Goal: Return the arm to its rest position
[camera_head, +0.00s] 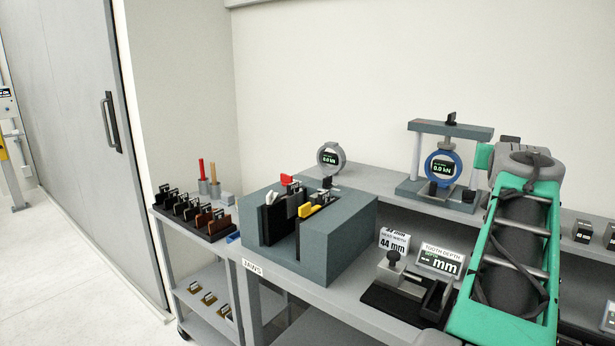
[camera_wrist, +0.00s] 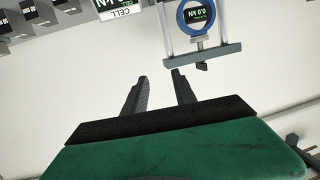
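My arm (camera_head: 512,250), green and grey, stands at the right of the head view, in front of the bench. My gripper cannot be made out in the head view. In the wrist view my gripper (camera_wrist: 161,77) shows two dark fingers set apart with nothing between them, so it is open and empty. The wrist picture is upside down. A load frame with a blue ring gauge (camera_wrist: 180,17) shows beyond the fingertips, apart from them; it also stands on the rear shelf in the head view (camera_head: 428,169).
A grey-blue jaw block (camera_head: 335,245) stands on the bench. A dark fixture (camera_head: 392,295) and small signs (camera_head: 440,261) lie near my arm. A cart with a black rack (camera_head: 188,216) is at left. A round gauge (camera_head: 331,158) sits behind. Open floor is at far left.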

